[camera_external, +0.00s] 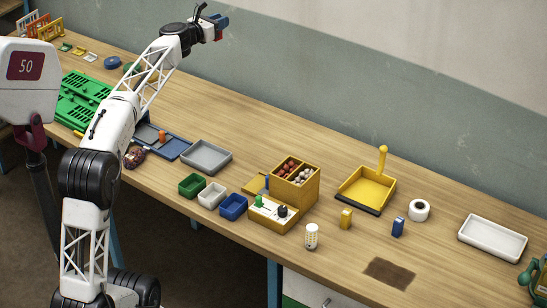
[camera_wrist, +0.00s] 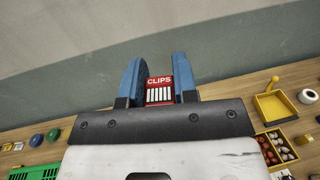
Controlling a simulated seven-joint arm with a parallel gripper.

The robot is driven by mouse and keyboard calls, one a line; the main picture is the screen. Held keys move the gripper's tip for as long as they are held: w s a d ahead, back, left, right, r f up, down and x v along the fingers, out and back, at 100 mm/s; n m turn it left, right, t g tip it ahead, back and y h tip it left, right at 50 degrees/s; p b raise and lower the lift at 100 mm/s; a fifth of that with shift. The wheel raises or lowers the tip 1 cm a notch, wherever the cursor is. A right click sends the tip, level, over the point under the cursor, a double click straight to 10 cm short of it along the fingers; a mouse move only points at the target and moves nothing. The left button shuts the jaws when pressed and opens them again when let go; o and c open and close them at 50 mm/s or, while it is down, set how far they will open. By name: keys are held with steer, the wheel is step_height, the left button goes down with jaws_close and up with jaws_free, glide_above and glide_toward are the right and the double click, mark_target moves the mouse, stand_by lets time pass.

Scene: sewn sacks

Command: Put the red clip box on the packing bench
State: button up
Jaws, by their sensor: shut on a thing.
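The red clip box (camera_wrist: 159,83), with a white CLIPS label and white stripes, is between the two blue fingers of my gripper (camera_wrist: 158,72) in the wrist view. My gripper is shut on it. In the external view my gripper (camera_external: 217,25) is raised high above the bench, in front of the wall, and the box is mostly hidden or too small to make out there. The wooden packing bench (camera_external: 265,115) runs diagonally across the external view. It also shows in the wrist view (camera_wrist: 215,88), below and beyond the gripper.
Green crates (camera_external: 85,100), a grey tray (camera_external: 206,156), small coloured bins (camera_external: 211,195), a yellow organiser (camera_external: 296,182), a yellow dustpan (camera_external: 367,188), a tape roll (camera_external: 419,210) and a white tray (camera_external: 492,238) stand on the bench. Bare wood lies along its back middle.

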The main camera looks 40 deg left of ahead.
steer(key=s+a+m+g+h, duration=0.1)
steer(key=s+a+h, duration=0.1)
steer(key=s, duration=1.4)
steer(key=s+a+m+h, duration=0.2)
steer(key=s+a, duration=0.1)
steer(key=s, duration=1.3)
step_height(320, 180, down, 45)
steer(key=shift+w+d+r, duration=0.2)
steer(key=shift+d, duration=0.1)
steer(key=w+a, duration=0.2)
steer(key=w, duration=0.2)
steer(key=w+a+f, duration=0.1)
steer(key=w+a, duration=0.2)
steer(key=w, duration=0.2)
steer(key=w+a, duration=0.3)
steer(key=w, duration=0.1)
steer(key=shift+w+f, duration=0.25)
steer(key=shift+w, duration=0.15)
steer(key=shift+f, duration=0.15)
steer(key=shift+f, duration=1.6)
steer(key=shift+f, duration=0.15)
